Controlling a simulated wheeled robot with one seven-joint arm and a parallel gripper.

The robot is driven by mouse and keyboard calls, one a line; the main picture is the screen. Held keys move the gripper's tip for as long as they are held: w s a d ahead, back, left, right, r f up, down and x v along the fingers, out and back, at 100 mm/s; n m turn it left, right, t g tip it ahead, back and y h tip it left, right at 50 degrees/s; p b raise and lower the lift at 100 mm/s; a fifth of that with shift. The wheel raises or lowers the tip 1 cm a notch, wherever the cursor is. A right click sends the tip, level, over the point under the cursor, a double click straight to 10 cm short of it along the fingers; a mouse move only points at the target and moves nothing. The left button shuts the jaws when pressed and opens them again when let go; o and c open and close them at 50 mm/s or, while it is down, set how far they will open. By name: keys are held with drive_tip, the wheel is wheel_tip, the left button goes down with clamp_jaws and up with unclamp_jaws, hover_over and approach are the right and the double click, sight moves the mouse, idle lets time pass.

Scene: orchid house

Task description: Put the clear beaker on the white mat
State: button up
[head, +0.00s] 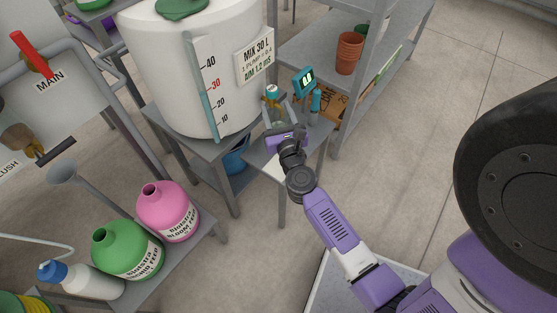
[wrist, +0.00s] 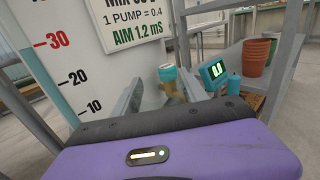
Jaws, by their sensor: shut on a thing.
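My gripper (head: 281,113) is over the small grey side table, and its fingers also show in the wrist view (wrist: 165,92). It is shut on the clear beaker (head: 279,121), which is see-through and only faintly visible between the fingers. Whether the beaker's base touches anything is hidden. The white mat (head: 273,168) shows as a pale patch on the near part of the side table, partly covered by my wrist.
A teal-capped bottle (head: 271,90) stands just beyond the gripper, with a teal meter (head: 303,81) and a teal bottle (head: 315,103) to its right. The large white tank (head: 165,70) is close on the left. Shelves with terracotta pots (head: 348,53) stand behind right.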

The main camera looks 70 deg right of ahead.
wheel_tip(320, 180, down, 19)
drive_tip(key=b, duration=1.1)
drive_tip(key=shift+f, duration=0.1)
drive_tip(key=shift+f, duration=0.25)
drive_tip(key=o, duration=1.4)
drive_tip(key=shift+r, duration=0.1)
drive_tip(key=shift+r, duration=0.1)
